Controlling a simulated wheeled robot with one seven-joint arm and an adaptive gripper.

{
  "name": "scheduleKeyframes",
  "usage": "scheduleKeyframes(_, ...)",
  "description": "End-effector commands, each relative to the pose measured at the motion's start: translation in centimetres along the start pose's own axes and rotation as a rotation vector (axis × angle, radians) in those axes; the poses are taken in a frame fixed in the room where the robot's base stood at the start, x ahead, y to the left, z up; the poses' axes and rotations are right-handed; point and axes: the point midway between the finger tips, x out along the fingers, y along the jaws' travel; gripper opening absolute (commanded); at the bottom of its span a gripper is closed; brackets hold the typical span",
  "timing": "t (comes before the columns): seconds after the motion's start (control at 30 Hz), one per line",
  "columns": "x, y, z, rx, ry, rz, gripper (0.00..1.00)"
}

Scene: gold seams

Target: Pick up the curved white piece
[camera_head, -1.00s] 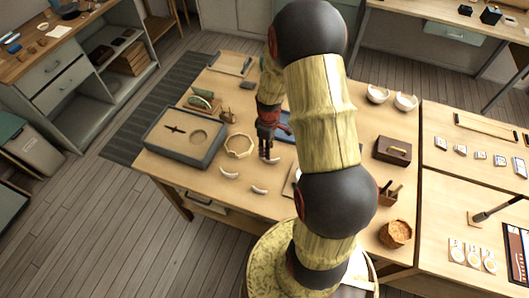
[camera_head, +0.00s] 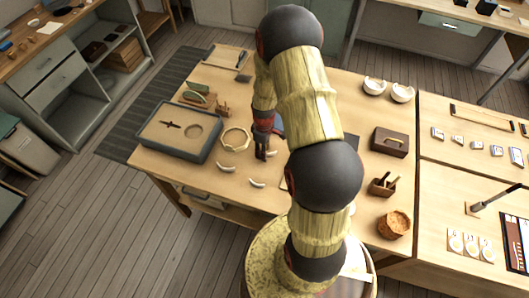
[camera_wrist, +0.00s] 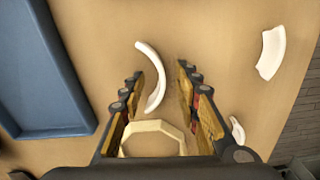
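A long, thin curved white piece (camera_wrist: 155,78) lies on the wooden table between my fingertips in the wrist view. In the head view, this piece (camera_head: 271,153) shows only partly beside my gripper (camera_head: 261,157). In the wrist view my gripper (camera_wrist: 160,72) is open, with its fingers apart on either side of the piece and nothing held. I cannot tell the exact height of the fingertips over the table. A wider curved white piece (camera_wrist: 271,52) lies to the right, also in the head view (camera_head: 257,183). Another white piece (camera_wrist: 238,130) lies beyond the right finger.
A pale octagonal ring (camera_wrist: 150,128) lies under the gripper's base in the wrist view. A blue tray (camera_wrist: 68,128) is at left. A grey box (camera_head: 150,148) stands left on the table (camera_head: 240,205), and two white bowls (camera_head: 374,86) (camera_head: 402,93), apparently broken, stand at the back right.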

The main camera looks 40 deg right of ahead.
Motion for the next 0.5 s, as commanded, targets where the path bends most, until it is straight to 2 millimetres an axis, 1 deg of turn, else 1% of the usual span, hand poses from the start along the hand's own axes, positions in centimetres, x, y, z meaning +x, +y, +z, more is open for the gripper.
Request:
scheduleKeyframes(0.07,-0.02,0.0,0.0,0.0,0.0,0.0,0.27)
scheduleKeyframes(0.5,-0.03,-0.01,0.0,0.0,0.0,0.0,0.01)
